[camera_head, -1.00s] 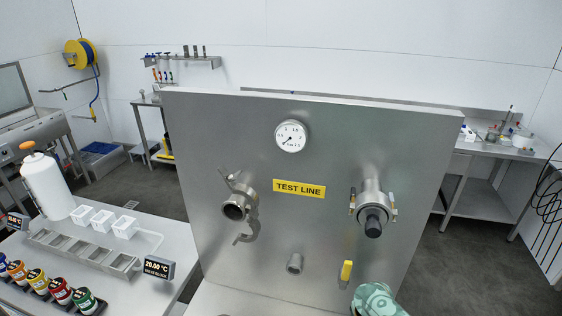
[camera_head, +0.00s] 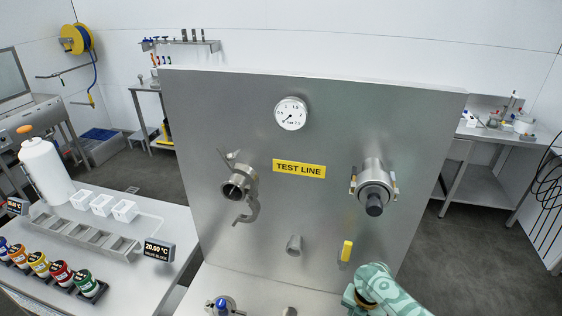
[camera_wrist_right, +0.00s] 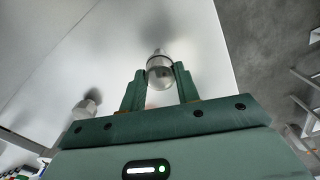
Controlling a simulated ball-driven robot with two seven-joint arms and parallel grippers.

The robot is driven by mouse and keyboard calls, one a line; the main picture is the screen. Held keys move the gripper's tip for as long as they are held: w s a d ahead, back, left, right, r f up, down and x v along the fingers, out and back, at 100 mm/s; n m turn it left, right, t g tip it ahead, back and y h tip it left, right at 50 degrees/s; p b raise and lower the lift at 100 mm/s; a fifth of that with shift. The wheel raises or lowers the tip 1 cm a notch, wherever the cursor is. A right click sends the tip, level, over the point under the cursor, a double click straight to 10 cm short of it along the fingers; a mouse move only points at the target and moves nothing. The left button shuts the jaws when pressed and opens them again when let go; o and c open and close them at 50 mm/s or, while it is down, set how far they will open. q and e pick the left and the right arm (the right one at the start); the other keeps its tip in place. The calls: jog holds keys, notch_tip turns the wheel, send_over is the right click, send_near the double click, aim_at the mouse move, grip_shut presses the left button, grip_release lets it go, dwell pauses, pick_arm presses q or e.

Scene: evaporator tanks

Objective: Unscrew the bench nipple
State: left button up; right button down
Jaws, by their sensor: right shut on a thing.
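My right gripper (camera_head: 358,303) is low at the right in the head view, over the bench in front of the test panel. There it hides what is between its fingers. In the right wrist view its green fingers (camera_wrist_right: 160,88) are shut around a round, shiny metal fitting with a dark band, which I take as the bench nipple (camera_wrist_right: 159,72). It stands on a pale surface. A shorter metal stub (camera_wrist_right: 87,108) is to its left; a stub (camera_head: 289,311) also shows at the bottom edge of the head view. My left gripper is not in view.
The upright steel panel (camera_head: 230,110) bears a gauge (camera_head: 291,113), a clamp fitting (camera_head: 238,186), a large union (camera_head: 373,188), a stub (camera_head: 294,245) and a yellow-handled valve (camera_head: 346,251) close above my right gripper. A blue-knobbed fitting (camera_head: 222,305) stands on the bench.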

jog(key=n+b, duration=0.1)
jog(key=n, duration=0.3)
jog(key=shift+d+f, duration=0.1)
jog(key=shift+n, duration=0.5)
jog(key=c, duration=1.3)
grip_release()
